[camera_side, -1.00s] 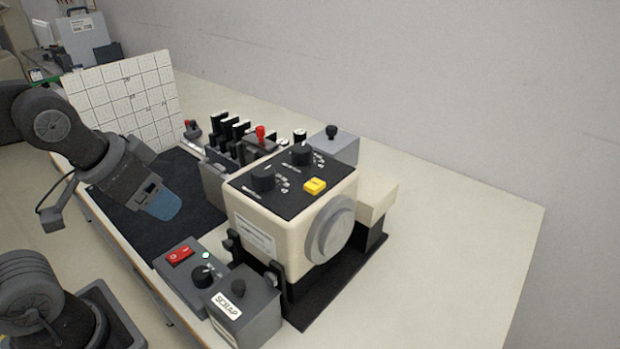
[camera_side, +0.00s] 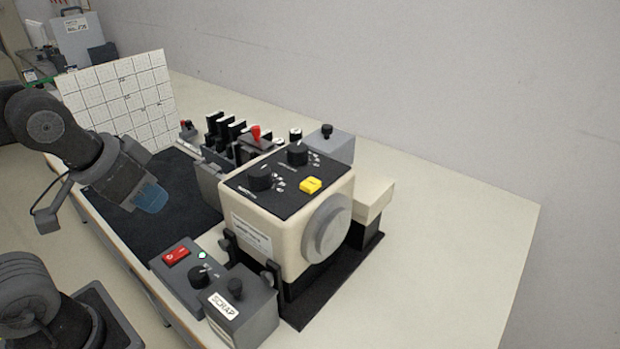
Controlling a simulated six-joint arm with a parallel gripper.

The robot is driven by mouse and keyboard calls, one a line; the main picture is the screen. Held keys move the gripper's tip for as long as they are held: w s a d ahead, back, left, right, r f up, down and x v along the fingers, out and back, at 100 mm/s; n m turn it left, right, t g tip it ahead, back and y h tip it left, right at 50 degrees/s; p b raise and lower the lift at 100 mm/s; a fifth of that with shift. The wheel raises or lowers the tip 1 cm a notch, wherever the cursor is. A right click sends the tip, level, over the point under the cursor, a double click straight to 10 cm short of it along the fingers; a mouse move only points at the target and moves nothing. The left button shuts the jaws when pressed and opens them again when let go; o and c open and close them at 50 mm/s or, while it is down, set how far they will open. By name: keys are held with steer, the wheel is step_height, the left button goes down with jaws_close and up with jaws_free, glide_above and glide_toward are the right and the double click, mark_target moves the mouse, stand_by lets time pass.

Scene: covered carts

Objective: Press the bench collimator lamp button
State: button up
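The bench collimator (camera_side: 292,235) is a cream box with a round grey disc on its right face. Its black top panel carries two black knobs and a yellow button (camera_side: 311,185), the only button I see on it. The button is uncovered, near the panel's right edge. My gripper (camera_side: 150,200), with blue tips, is over the dark mat, well to the left of the collimator and apart from it. The fingers look close together, but whether they are open or shut is unclear.
A grey control box (camera_side: 187,277) with a red switch and a grey SCRAP box (camera_side: 242,305) stand in front of the collimator. A rack of black parts (camera_side: 222,150) is behind it. A gridded white board (camera_side: 120,103) stands at the back left. The bench's right side is clear.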

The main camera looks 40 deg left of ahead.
mark_target(307, 181)
jaws_close()
stand_by(0.8)
steer(key=w+d+r, duration=0.2)
steer(key=w, duration=0.1)
steer(key=w+d+r+n+t, duration=0.1)
steer(key=w+d+r, duration=0.1)
steer(key=w+r, duration=0.1)
steer(key=w+d+r+n+h, duration=0.1)
steer(key=w+d+r, duration=0.1)
steer(key=w+r, duration=0.1)
steer(key=shift+t, duration=0.4)
steer(key=w+d+r+n+t+h, duration=0.1)
steer(key=w+d+r+n, duration=0.2)
steer(key=w+d+r, duration=0.2)
steer(key=w+d, duration=0.2)
steer(key=d, duration=0.2)
steer(key=shift+w+d+r+h, duration=0.3)
steer(key=shift+w+d+h, duration=0.05)
steer(key=shift+d+h, duration=0.05)
steer(key=shift+f, duration=0.1)
steer(key=shift+f, duration=4.35)
steer(key=shift+f, duration=0.15)
steer(key=shift+f, duration=0.25)
